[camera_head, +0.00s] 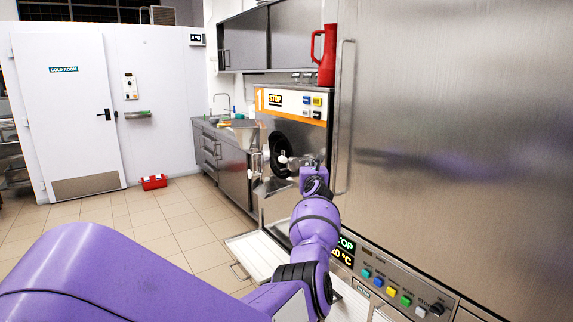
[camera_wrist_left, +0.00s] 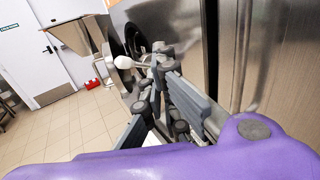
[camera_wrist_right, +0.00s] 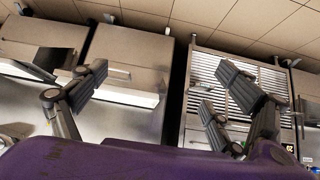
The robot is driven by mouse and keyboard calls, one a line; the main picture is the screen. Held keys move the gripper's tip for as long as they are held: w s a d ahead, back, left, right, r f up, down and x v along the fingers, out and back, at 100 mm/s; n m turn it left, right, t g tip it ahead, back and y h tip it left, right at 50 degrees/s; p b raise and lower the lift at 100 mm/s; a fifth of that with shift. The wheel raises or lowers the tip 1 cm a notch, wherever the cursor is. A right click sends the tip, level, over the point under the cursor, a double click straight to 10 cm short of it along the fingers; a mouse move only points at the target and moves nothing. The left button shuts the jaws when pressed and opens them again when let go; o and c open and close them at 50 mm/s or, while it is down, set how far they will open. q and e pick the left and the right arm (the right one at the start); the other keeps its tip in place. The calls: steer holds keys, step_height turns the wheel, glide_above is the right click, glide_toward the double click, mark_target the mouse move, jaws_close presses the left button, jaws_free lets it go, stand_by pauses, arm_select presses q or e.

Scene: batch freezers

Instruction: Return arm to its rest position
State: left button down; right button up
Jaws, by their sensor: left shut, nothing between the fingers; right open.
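My purple left arm reaches from the lower left of the head view to the front of the machine marked 1 (camera_head: 292,104). My left gripper (camera_head: 312,172) is shut and empty beside the machine's dark round opening (camera_head: 280,148). In the left wrist view its fingers (camera_wrist_left: 163,75) are together close to a white knob (camera_wrist_left: 124,62); I cannot tell whether they touch it. My right gripper (camera_wrist_right: 165,78) shows only in the right wrist view, open and empty, with its fingers wide apart above metal surfaces and a slatted grate (camera_wrist_right: 205,70).
A large steel cabinet (camera_head: 460,130) with a vertical handle (camera_head: 343,115) stands close at the right, with a button panel (camera_head: 395,285) below. A red jug (camera_head: 325,55) stands on top of the machine. A red toolbox (camera_head: 153,182) lies on the open tiled floor (camera_head: 150,215) at the left.

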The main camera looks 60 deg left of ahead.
arm_select(q)
steer(key=shift+s+a+f+p, duration=0.1)
steer(key=shift+s+p, duration=0.55)
steer(key=shift+s, duration=0.6)
steer(key=shift+s+a+f+p, duration=0.1)
steer(key=shift+s+p, duration=0.5)
steer(key=shift+s, duration=0.65)
arm_select(e)
steer(key=shift+w+a+r, duration=0.35)
steer(key=shift+w+r, duration=0.25)
steer(key=shift+r, duration=0.15)
steer(key=shift+w+a+r, duration=0.3)
steer(key=shift+w+r, duration=0.25)
steer(key=shift+r, duration=0.15)
